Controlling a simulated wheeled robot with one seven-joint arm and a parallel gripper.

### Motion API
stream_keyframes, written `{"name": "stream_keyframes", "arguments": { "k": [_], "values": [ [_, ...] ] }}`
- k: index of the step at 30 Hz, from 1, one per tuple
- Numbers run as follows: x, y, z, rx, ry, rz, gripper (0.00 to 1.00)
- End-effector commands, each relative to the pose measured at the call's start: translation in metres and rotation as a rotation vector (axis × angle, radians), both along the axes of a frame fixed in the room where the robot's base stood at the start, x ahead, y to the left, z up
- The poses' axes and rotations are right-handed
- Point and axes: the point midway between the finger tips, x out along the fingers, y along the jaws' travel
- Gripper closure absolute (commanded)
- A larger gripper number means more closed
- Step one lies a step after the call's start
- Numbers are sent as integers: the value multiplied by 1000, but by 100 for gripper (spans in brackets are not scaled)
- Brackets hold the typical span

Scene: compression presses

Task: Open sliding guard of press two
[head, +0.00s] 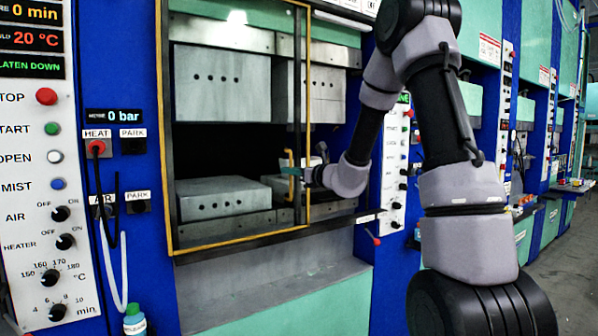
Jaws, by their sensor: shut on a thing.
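The sliding guard (163,130) of the press in front of me is a clear panel in a thin yellow frame with a dark inner edge. It stands across the left and middle of the press opening, and a strip of opening to its right is uncovered. A yellow upright handle (291,158) sits near the guard's right edge. My gripper (293,172) is at this handle and shut on it; its fingertips are small and partly hidden. Behind the guard are the grey upper platen block (220,82) and lower platen block (222,198), with a dark gap between.
A left control panel (35,200) has buttons, knobs and displays reading 0 min and 20 °C. Cables and a white hose (122,275) hang beside the guard's left edge. A second control panel (393,170) stands right of the opening, behind my arm. More presses line the right; grey floor (560,260) is clear there.

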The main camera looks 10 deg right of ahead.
Motion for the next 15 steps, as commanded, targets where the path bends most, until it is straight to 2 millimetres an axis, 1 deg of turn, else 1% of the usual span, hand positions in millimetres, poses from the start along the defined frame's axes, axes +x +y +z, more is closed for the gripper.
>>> {"name": "stream_keyframes", "arguments": {
  "k": [1,5,15],
  "values": [
    [-2,4,-2,-2,5,2,100],
    [-4,9,-2,-2,5,2,100],
    [-4,10,-3,-2,6,0,100]
  ]
}}
